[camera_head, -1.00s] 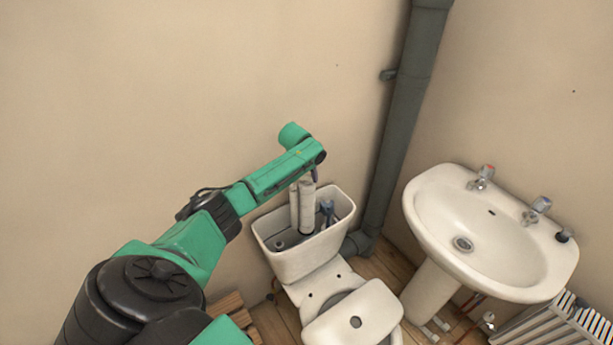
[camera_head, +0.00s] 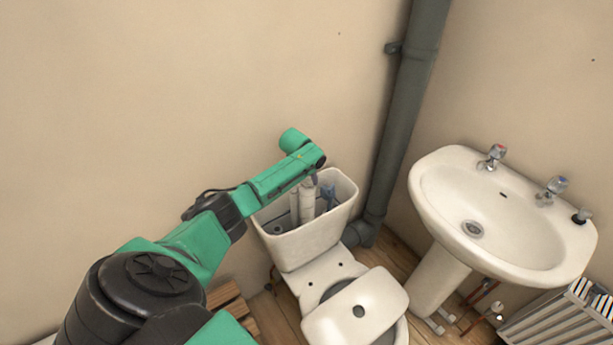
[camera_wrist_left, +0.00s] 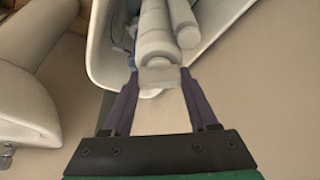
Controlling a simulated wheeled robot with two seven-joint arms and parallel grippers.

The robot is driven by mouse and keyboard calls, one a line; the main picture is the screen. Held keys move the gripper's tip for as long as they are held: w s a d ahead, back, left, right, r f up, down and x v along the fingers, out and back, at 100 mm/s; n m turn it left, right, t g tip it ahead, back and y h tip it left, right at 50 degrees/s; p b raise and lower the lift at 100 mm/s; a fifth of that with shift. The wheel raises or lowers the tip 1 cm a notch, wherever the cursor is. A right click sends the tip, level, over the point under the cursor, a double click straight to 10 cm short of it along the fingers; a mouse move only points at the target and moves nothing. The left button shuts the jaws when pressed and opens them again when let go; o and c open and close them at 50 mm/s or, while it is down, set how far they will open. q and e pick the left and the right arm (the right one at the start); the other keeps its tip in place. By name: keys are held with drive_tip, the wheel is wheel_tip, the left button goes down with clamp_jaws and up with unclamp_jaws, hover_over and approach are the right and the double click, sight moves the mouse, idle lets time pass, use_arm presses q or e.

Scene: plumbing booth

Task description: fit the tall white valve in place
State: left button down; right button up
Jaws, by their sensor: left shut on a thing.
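The tall white valve (camera_head: 306,205) is roughly upright, with its lower part inside the open toilet cistern (camera_head: 309,243). It has a thick white column with a second, thinner column beside it. In the left wrist view the valve (camera_wrist_left: 155,47) runs away from me into the cistern. My left gripper (camera_wrist_left: 160,78) is shut on the valve's top end, one dark finger on each side. In the head view the gripper (camera_head: 315,181) is small and partly hidden by my wrist. The valve's bottom end is hidden, so I cannot tell whether it touches the cistern floor. My right gripper is not in view.
A blue-grey fitting (camera_head: 328,193) stands inside the cistern, right of the valve. A grey pipe (camera_head: 398,130) rises behind, at the right. A sink (camera_head: 520,240) and radiator (camera_head: 565,320) stand further right.

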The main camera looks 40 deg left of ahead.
use_arm(q)
wheel_tip(320, 180, down, 12)
drive_tip(key=b, duration=0.8)
drive_tip(key=shift+r, duration=0.1)
idle(0.3)
drive_tip(key=shift+c, duration=0.5)
unclamp_jaws()
drive_tip(key=p+v, duration=0.3)
drive_tip(key=v, duration=0.3)
drive_tip(key=shift+s+r, duration=0.1)
drive_tip(key=shift+r, duration=0.15)
wheel_tip(320, 180, up, 7)
hover_over(303, 193)
drive_tip(key=s, duration=0.3)
drive_tip(key=shift+w+d+r, duration=0.15)
drive_tip(key=shift+w+d, duration=0.1)
drive_tip(key=shift+d, duration=0.2)
